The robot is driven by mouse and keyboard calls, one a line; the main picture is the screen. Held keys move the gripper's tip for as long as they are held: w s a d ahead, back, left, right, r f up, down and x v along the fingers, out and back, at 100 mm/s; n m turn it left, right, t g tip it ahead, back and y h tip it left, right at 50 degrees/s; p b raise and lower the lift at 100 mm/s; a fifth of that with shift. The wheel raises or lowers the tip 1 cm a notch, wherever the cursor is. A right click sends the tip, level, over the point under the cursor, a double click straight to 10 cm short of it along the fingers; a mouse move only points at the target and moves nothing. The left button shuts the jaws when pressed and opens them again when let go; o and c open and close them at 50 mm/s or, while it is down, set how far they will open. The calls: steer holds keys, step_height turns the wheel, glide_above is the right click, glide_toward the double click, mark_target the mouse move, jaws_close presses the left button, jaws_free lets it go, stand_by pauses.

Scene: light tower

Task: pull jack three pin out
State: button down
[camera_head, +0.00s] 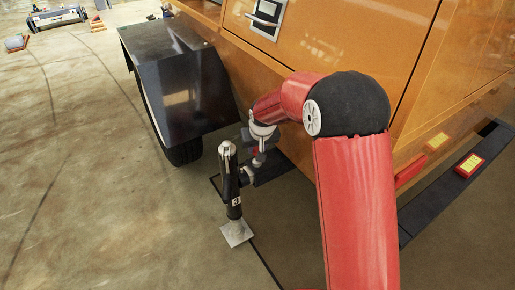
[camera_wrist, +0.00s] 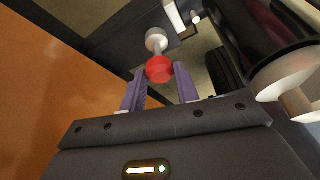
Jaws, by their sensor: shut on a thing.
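Jack three (camera_head: 234,185) stands upright beside the orange tower body, with a black tube marked 3 and a square metal foot plate (camera_head: 237,233) on the floor. Its pin shows in the wrist view as a red ball knob (camera_wrist: 160,69) with a pale round part (camera_wrist: 156,40) beyond it. My gripper (camera_wrist: 159,80) is shut on the red knob, one finger on each side. In the head view my gripper is beside the jack's upper part, largely hidden by my wrist. How far the pin sits in the jack cannot be seen.
The orange tower body (camera_head: 315,45) rises close behind my arm. A dark fender (camera_head: 180,85) over a tire (camera_head: 183,151) is left of the jack. A dark outrigger beam (camera_head: 440,200) lies at right. Open floor (camera_head: 80,160) spreads to the left.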

steer(key=shift+r, duration=0.95)
steer(key=shift+w, duration=0.1)
steer(key=c, duration=1)
jaws_free()
steer(key=shift+c, duration=0.2)
steer(key=shift+r, duration=0.1)
steer(key=v, duration=0.7)
steer(key=shift+s+r, duration=0.25)
steer(key=shift+s, duration=0.05)
steer(key=shift+s, duration=0.1)
